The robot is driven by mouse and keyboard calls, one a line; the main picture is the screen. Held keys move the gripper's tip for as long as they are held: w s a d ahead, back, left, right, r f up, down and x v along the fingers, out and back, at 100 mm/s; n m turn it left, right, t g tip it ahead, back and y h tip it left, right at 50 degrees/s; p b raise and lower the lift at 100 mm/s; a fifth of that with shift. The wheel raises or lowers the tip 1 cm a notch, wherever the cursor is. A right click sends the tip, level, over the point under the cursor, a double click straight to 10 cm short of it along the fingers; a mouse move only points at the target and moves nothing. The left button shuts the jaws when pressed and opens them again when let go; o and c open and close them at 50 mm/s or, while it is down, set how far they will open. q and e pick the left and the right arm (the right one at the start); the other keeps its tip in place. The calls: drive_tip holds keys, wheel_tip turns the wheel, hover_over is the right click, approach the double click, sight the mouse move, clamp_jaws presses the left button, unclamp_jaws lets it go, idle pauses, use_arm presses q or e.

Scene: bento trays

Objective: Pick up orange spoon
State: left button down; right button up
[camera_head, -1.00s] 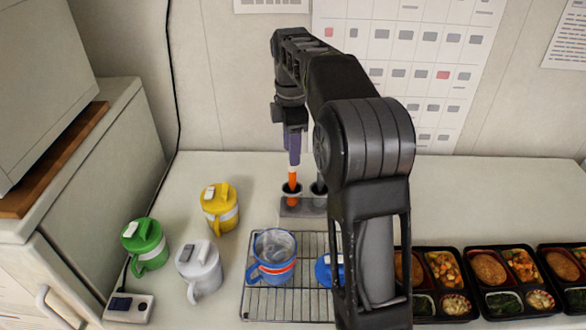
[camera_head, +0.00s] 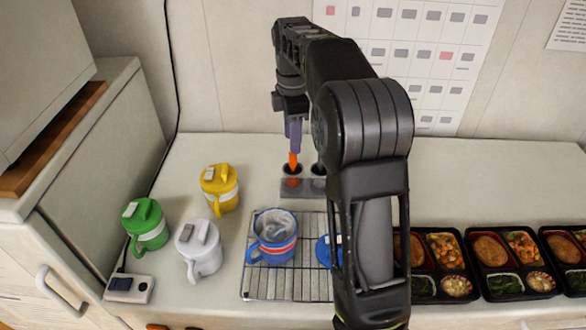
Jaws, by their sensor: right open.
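The orange spoon (camera_head: 293,161) stands upright in the left cup of a small grey two-cup holder (camera_head: 296,187) near the wall. Its lower end is inside the cup. My right gripper (camera_head: 294,148) points down directly above the spoon, with purple fingers at the spoon's upper end. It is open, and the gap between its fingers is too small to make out. I cannot tell whether the fingers touch the spoon. My left gripper is not in view.
A wire rack (camera_head: 284,283) in front holds a blue-red striped mug (camera_head: 276,243) and a blue item (camera_head: 324,251). Yellow (camera_head: 220,190), green (camera_head: 148,230) and white (camera_head: 202,262) lidded mugs stand left. Bento trays (camera_head: 468,265) line the right; the counter behind them is clear.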

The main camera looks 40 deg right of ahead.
sight(293, 166)
wheel_tip(293, 166, down, 5)
drive_tip(key=shift+s+p, duration=0.15)
drive_tip(key=shift+p, duration=0.4)
clamp_jaws()
idle(0.5)
